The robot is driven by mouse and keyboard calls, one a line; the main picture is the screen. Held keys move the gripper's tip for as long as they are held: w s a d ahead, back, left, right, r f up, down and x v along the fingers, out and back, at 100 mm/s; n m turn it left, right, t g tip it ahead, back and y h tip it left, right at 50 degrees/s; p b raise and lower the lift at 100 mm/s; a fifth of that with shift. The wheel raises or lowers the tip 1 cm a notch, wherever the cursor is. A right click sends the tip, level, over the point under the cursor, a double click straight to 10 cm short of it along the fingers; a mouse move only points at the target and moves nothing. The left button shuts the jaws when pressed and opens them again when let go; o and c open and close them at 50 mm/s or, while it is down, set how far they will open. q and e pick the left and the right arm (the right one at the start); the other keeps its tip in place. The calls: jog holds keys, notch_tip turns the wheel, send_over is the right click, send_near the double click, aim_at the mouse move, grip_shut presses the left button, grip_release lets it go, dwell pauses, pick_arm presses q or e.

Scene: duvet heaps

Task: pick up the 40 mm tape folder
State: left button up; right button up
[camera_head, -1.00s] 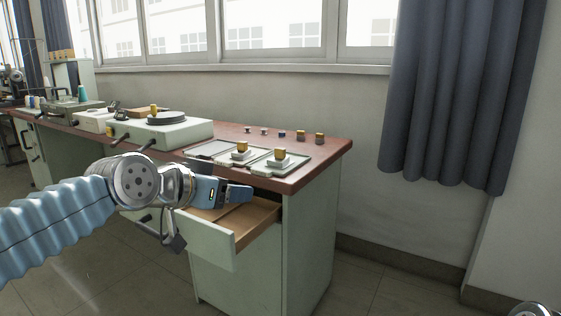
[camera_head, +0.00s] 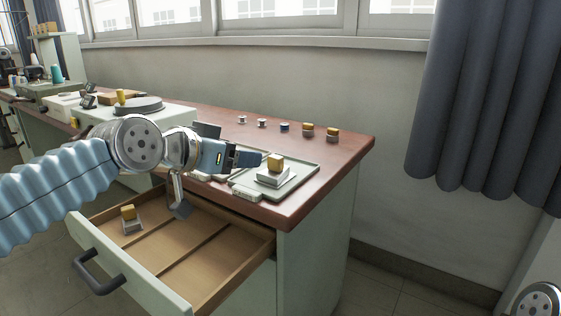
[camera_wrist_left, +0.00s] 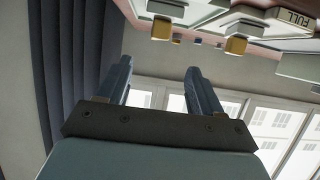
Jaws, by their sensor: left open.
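Several metal pieces with gold knobs look like tape folders; I cannot read a size on any. One folder (camera_head: 131,222) lies in the left compartment of the open drawer (camera_head: 185,262). Another folder (camera_head: 274,172) stands on the right-hand tray (camera_head: 300,181) on the worktop. My left gripper (camera_head: 256,159) is open and empty, just left of that folder in the head view. In the wrist view its fingers (camera_wrist_left: 158,66) are spread with nothing between them, and two gold-knobbed pieces show at the top. In the head view the left-hand tray is mostly hidden by my gripper.
Small spools and gold-topped pieces (camera_head: 307,131) stand in a row at the back of the worktop (camera_head: 350,150). A pale machine with a round plate (camera_head: 138,105) stands to the left. The drawer handle (camera_head: 97,276) sticks out in front. A dark curtain (camera_head: 480,100) hangs at right.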

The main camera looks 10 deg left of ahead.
aim_at(272, 159)
pick_arm(q)
jog(key=x, duration=0.8)
jog(key=shift+w, duration=0.25)
jog(key=x, duration=0.5)
jog(key=shift+w+d+f+p, duration=0.1)
jog(key=shift+f+p, duration=0.2)
jog(key=shift+p, duration=0.05)
jog(key=c, duration=1.1)
